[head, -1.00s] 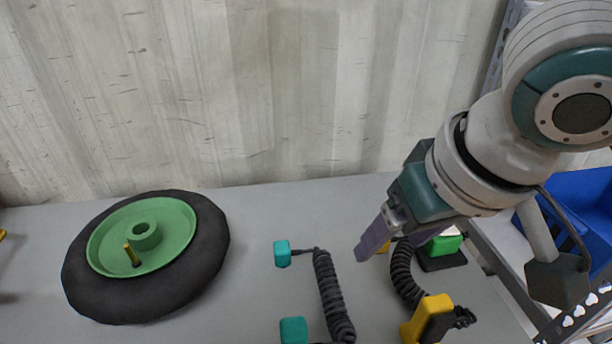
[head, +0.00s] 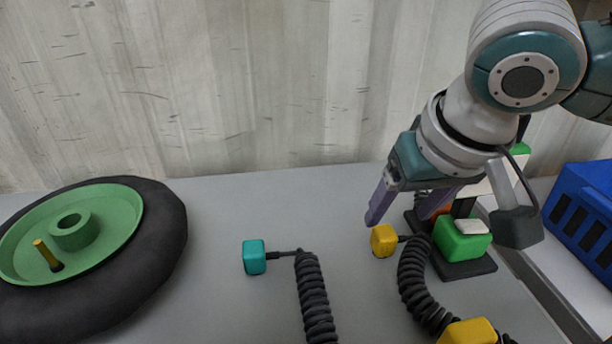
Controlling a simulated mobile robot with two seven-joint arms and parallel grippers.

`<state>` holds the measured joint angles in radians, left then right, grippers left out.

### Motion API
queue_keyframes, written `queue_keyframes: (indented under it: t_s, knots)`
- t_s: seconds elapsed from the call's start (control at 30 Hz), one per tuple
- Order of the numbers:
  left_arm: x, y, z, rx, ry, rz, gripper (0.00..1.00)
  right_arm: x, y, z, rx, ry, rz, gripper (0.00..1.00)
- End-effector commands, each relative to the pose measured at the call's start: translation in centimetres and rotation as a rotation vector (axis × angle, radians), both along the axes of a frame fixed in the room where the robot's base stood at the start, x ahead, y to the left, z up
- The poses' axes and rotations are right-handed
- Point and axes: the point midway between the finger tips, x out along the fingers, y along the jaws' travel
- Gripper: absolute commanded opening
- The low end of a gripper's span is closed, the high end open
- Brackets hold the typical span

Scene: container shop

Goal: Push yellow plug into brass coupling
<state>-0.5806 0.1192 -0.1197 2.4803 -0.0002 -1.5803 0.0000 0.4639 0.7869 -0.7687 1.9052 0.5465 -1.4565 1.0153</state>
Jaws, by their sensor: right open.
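A yellow plug (head: 384,241) lies on the grey table at the end of a black coiled cable. A second yellow block (head: 468,332) sits at the cable's near end, cut off by the bottom edge. My right gripper (head: 404,213) is open, with two purple fingers pointing down, just above and behind the yellow plug, with nothing visibly held. I cannot make out a brass coupling. My left gripper is not in view.
A teal plug (head: 254,257) on another coiled cable lies left of the yellow one. A black tyre with a green hub (head: 118,212) lies at the left. A blue crate (head: 585,215) stands at the right, beyond the table's edge. The table's back middle is clear.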

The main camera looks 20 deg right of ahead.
Motion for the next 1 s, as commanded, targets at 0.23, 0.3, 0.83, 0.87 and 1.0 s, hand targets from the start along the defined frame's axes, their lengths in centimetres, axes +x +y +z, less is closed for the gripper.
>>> queue_keyframes:
  t_s: [0.23,0.3,0.83,0.87,1.0]
  knots:
    - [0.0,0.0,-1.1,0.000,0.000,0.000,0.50,1.1,-0.3,-2.8,-0.002,-0.001,0.001,0.72]
    - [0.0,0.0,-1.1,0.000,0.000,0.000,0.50,1.1,-0.3,-2.9,-0.001,-0.001,0.002,0.72]
    - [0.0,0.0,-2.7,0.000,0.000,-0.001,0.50,2.1,-0.9,-6.7,0.000,0.000,0.001,0.72]
    - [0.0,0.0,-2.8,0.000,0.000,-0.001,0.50,2.3,-0.9,-7.0,-0.001,0.000,0.002,0.72]
    - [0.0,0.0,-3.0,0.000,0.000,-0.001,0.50,2.6,-1.0,-7.8,-0.002,0.000,0.002,0.72]
